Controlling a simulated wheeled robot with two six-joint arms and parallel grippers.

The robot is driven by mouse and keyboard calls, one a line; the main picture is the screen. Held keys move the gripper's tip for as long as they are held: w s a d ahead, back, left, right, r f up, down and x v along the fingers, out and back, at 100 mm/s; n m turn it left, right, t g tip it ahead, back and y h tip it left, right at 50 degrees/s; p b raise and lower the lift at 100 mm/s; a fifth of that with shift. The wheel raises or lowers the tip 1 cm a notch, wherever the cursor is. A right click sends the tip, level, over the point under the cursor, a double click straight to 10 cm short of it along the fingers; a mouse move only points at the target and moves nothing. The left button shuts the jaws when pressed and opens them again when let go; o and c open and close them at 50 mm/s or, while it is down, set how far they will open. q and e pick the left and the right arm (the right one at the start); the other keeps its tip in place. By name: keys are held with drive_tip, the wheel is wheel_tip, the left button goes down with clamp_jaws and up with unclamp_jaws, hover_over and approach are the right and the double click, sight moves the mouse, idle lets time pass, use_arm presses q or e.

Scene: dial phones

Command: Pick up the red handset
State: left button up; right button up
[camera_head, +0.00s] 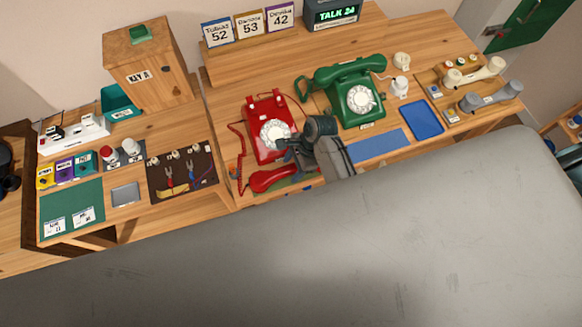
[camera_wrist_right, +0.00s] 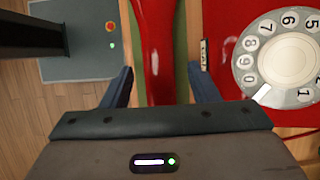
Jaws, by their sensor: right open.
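The red handset (camera_head: 272,179) lies off its cradle, in front of the red dial phone (camera_head: 268,140), on the wooden desk. In the right wrist view the handset (camera_wrist_right: 158,45) runs lengthwise between my two fingers, with the red phone's dial (camera_wrist_right: 288,62) to the right. My right gripper (camera_head: 288,153) is open above and near the handset, and it also shows in the wrist view (camera_wrist_right: 160,70) with gaps on both sides of the handset. I cannot tell the height left between fingers and handset. My left gripper is not in view.
A green dial phone (camera_head: 355,93) with its handset on stands to the right, beside a blue tray (camera_head: 421,119). A dark mat (camera_head: 183,175) with tools lies to the left. The red coiled cord (camera_head: 240,160) runs along the red phone's left side.

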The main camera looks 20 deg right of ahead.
drive_tip(key=shift+a+f, duration=0.25)
drive_tip(key=shift+f, duration=0.45)
clamp_jaws()
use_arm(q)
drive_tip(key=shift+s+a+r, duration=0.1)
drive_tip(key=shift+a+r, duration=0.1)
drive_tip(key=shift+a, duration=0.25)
use_arm(e)
drive_tip(key=shift+w+r, duration=0.1)
